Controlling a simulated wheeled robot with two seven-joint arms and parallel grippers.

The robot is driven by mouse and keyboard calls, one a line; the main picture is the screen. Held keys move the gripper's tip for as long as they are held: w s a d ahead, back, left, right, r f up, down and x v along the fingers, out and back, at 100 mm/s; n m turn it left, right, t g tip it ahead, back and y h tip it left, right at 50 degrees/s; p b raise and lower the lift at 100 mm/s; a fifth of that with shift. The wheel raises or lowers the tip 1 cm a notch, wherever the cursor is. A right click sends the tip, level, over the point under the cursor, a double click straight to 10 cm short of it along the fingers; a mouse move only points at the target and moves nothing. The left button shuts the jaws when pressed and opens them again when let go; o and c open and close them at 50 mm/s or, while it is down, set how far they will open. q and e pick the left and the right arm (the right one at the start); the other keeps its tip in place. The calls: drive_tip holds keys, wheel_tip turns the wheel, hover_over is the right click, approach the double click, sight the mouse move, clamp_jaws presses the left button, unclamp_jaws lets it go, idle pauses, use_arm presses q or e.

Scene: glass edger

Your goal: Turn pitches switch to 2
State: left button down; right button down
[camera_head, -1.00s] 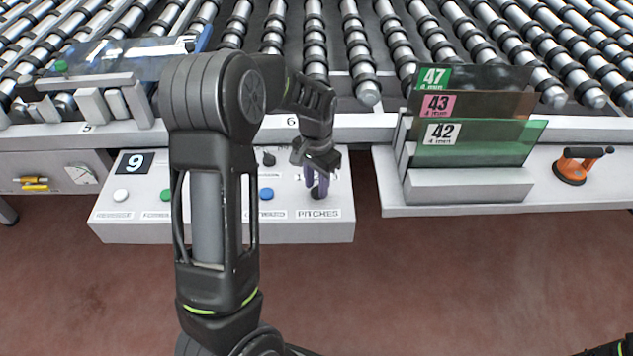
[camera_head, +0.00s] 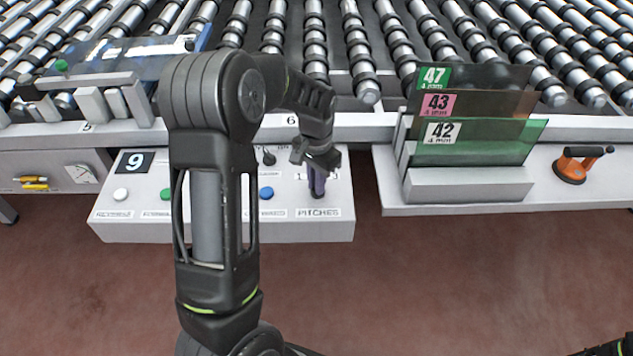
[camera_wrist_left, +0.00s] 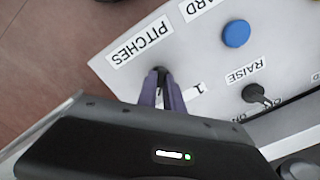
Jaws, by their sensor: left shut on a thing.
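The pitches switch (camera_wrist_left: 161,77) is a dark knob on the light grey control panel (camera_head: 335,230), behind its PITCHES label (camera_head: 318,212). My left gripper (camera_head: 317,190) reaches down over the panel's right end. Its purple fingers, also in the left wrist view (camera_wrist_left: 162,92), are closed around the switch from both sides. The fingers hide most of the knob, so its pointing direction cannot be read. A printed 1 (camera_wrist_left: 199,87) shows beside the fingers; no 2 is visible. Only a dark piece of my right arm shows at the lower right corner of the head view.
A blue button (camera_head: 266,193) and the RAISE lever switch (camera_head: 269,159) sit left of the fingers. A rack with glass plates (camera_head: 470,185) stands on the shelf to the right, with an orange suction cup (camera_head: 570,172) beyond it. Rollers lie behind.

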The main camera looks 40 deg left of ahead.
use_arm(q)
drive_tip(key=shift+n, duration=0.4)
drive_tip(key=n, duration=0.3)
drive_tip(key=shift+d, duration=0.1)
drive_tip(key=n, duration=0.5)
drive_tip(key=shift+d, duration=0.1)
idle(0.4)
drive_tip(key=c, duration=1.5)
unclamp_jaws()
